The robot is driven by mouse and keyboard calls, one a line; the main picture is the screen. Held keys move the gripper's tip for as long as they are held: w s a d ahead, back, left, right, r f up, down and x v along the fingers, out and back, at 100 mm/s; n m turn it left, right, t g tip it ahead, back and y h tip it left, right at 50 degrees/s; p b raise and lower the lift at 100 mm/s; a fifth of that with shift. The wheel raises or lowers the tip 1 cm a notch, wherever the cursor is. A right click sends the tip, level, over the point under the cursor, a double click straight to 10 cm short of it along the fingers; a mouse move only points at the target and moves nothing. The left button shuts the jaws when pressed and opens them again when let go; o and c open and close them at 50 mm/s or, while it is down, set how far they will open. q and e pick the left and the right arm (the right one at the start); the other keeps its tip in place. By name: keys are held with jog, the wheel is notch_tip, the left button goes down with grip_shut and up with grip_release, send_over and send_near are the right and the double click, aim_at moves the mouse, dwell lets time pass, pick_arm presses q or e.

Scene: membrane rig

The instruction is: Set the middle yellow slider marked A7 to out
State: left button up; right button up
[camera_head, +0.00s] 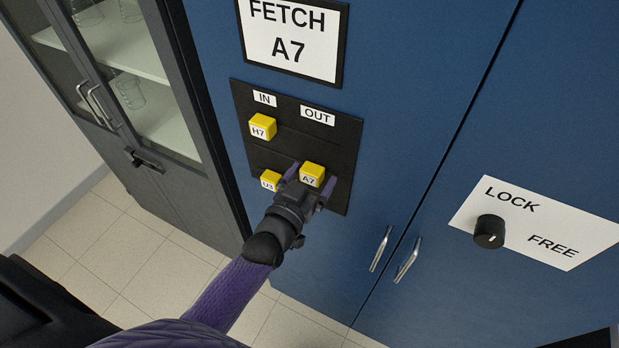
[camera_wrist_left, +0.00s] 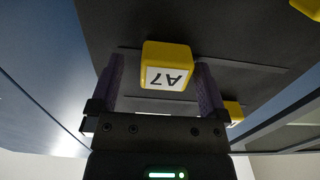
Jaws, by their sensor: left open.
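The yellow slider A7 (camera_head: 312,174) stands at the OUT side of the dark panel (camera_head: 340,165), roughly below the OUT label (camera_head: 318,116). I cannot tell whether it touches the end of its track. My left gripper (camera_head: 307,182) is open, with one finger on each side of A7. In the left wrist view, A7 (camera_wrist_left: 166,66) sits between the spread fingers of the gripper (camera_wrist_left: 160,80). The right finger is close beside it, and a gap shows at the left finger. My right gripper is not in view.
Yellow sliders H7 (camera_head: 262,127) and U3 (camera_head: 270,181) stand below the IN label (camera_head: 264,98). A sign (camera_head: 292,40) reads FETCH A7. A black knob (camera_head: 489,231) and door handles (camera_head: 405,260) are to the right. A glass-fronted cabinet (camera_head: 185,110) stands at left.

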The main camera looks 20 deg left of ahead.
pick_arm(q)
jog(key=s, duration=1)
jog(key=shift+a, duration=0.4)
jog(key=s+f+g+b, duration=0.3)
jog(key=f+b, duration=0.2)
jog(key=f, duration=0.6)
jog(key=s+f+m+g+b, duration=0.15)
jog(key=f+b, duration=0.25)
jog(key=f, duration=0.8)
jog(key=s+f+n+g+b, duration=0.1)
jog(key=s+f+g+b, duration=0.3)
jog(key=f, duration=0.7)
jog(key=s+a+f+m+g+y+b, duration=0.1)
jog(key=s+f+g+b, duration=0.8)
jog(key=s+f, duration=1)
notch_tip(320, 180, down, 3)
jog(key=b, duration=0.2)
jog(key=shift+s+a+f+y+b, duration=0.2)
jog(key=shift+s+y+b, duration=0.1)
jog(key=shift+y, duration=0.1)
